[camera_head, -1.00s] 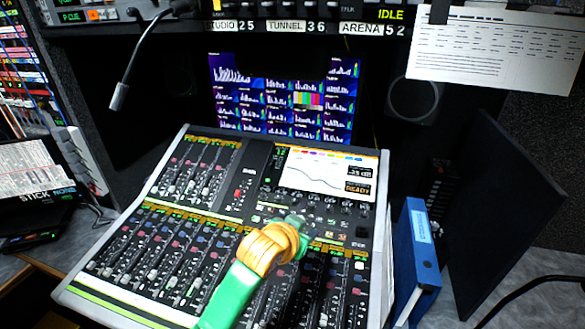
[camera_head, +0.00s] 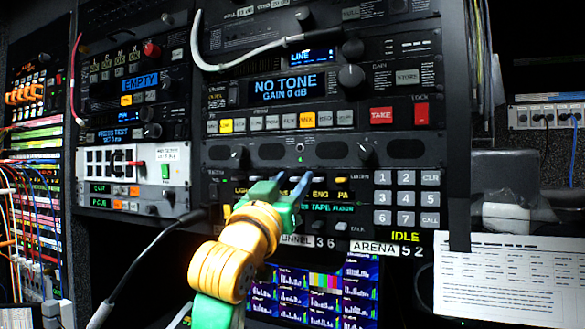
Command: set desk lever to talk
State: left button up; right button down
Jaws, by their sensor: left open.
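A black intercom panel (camera_head: 350,205) with small levers along its upper edge is in the middle of the rack. The readable labels include ENG and PA. I cannot read a desk label, and my gripper covers part of the row, so I cannot tell which lever is the desk one or how it is set. Contact cannot be told. My right gripper is not in view.
A keypad (camera_head: 402,198) is at the panel's right. Above are a NO TONE display (camera_head: 285,88) and TAKE button (camera_head: 381,116). A white cable (camera_head: 240,60) hangs above, a gooseneck microphone (camera_head: 150,250) is at lower left, and a paper sheet (camera_head: 508,278) hangs at lower right.

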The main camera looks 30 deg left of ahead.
pick_arm(q)
jog(key=shift+w+a+f, duration=0.1)
jog(key=shift+w, duration=0.15)
jog(key=shift+s, duration=0.25)
grip_shut()
jog(key=shift+w+f+t+y+b, duration=0.15)
jog(key=shift+f+t+y+b, duration=0.3)
jog(key=shift+t+b, duration=1)
jog(key=shift+w+f+t+y+b, duration=0.15)
jog(key=shift+f+t+y+b, duration=0.25)
jog(key=shift+t+b, duration=1)
jog(key=shift+g+b, duration=0.4)
jog(key=shift+g, duration=0.05)
grip_release()
jog(key=shift+f, duration=0.1)
